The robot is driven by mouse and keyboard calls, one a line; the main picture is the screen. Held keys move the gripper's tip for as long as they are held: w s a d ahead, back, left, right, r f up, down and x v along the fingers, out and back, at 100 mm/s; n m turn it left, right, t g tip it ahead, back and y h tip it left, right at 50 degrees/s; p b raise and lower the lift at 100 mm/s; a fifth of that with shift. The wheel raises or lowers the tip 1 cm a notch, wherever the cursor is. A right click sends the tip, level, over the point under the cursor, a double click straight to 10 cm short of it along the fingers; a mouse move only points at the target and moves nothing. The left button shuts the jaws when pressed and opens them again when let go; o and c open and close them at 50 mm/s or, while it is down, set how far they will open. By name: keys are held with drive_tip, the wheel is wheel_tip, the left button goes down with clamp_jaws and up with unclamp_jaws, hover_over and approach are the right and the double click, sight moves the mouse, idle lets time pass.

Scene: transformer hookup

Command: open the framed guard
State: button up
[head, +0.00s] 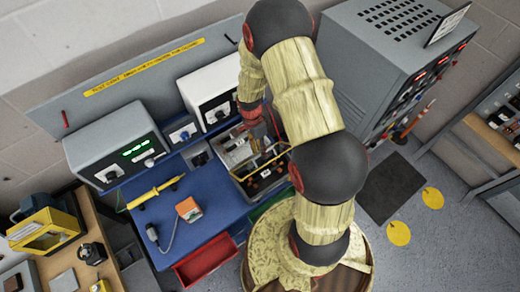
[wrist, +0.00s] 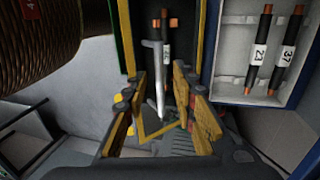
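The framed guard (head: 263,163) is a yellow-edged frame over a grey tray-like unit on the blue bench, left of my arm in the head view. In the wrist view, yellow-edged frame bars (wrist: 209,40) run up both sides of the opening. My gripper (wrist: 160,85) has its two tan-padded fingers apart. A grey, lever-like piece (wrist: 157,75) shows in the gap between them; I cannot tell whether either finger touches it. In the head view my gripper is partly hidden by my arm, at the unit's back edge.
Numbered dark rods with copper ends (wrist: 258,50) lie in a grey tray (wrist: 237,98) at the right of the wrist view. Grey instrument boxes (head: 118,145) stand along the bench's back. A yellow probe (head: 155,192) and an orange-topped device (head: 189,209) lie left. A large grey cabinet (head: 365,60) stands right.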

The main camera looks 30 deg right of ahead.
drive_tip(key=shift+c, duration=0.7)
clamp_jaws()
